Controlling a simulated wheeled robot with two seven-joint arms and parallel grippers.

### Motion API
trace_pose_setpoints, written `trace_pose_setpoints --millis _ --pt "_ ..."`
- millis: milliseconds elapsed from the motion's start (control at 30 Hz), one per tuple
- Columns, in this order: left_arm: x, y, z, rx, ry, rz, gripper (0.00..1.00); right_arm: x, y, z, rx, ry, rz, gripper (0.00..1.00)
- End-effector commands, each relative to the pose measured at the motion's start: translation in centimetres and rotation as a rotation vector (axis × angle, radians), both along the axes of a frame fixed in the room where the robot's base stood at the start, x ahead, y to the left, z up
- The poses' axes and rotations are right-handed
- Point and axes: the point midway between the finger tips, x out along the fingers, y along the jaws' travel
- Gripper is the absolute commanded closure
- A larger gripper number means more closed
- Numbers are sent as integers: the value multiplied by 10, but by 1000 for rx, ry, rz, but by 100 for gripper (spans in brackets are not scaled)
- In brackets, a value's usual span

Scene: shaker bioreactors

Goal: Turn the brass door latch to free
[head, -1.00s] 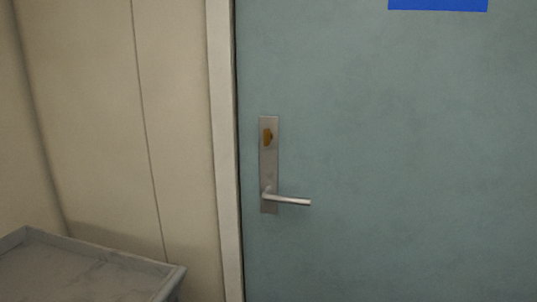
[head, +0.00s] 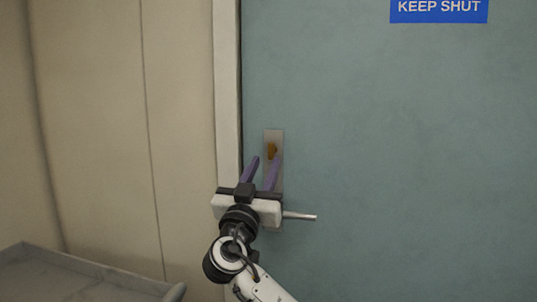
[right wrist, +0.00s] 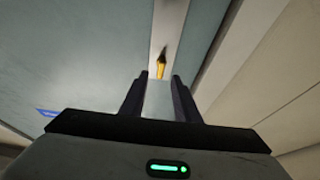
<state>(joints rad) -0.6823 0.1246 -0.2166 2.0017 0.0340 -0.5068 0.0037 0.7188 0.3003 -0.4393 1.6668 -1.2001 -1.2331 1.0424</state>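The brass latch (head: 272,150) sits near the top of a metal plate (head: 274,134) on the blue-green door (head: 400,150). My right gripper (head: 265,160) is in front of the plate, just below the latch, its two purple fingers pointing up toward it. In the right wrist view the latch (right wrist: 161,66) shows ahead, between and beyond the fingertips (right wrist: 161,76). The fingers are apart with nothing between them. The gripper hides much of the lower plate. A lever handle (head: 302,216) sticks out to the right behind it. My left gripper is not in view.
The pale door frame (head: 228,90) runs close to the left of the plate, beside a beige wall (head: 90,130). A grey tray-like surface (head: 60,280) is at the lower left. A blue KEEP SHUT sign (head: 439,9) is at the upper right. The door's right side is clear.

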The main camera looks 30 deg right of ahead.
Motion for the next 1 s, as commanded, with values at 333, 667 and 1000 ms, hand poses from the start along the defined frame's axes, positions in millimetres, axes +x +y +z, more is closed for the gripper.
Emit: trace_pose_setpoints --millis 333,667,1000 --pt "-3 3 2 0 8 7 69 27 -31 18 -1 1 1 71" --pt "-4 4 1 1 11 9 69 29 -33 17 -1 2 2 73" --pt "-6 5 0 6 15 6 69 29 -33 17 -2 4 2 100"
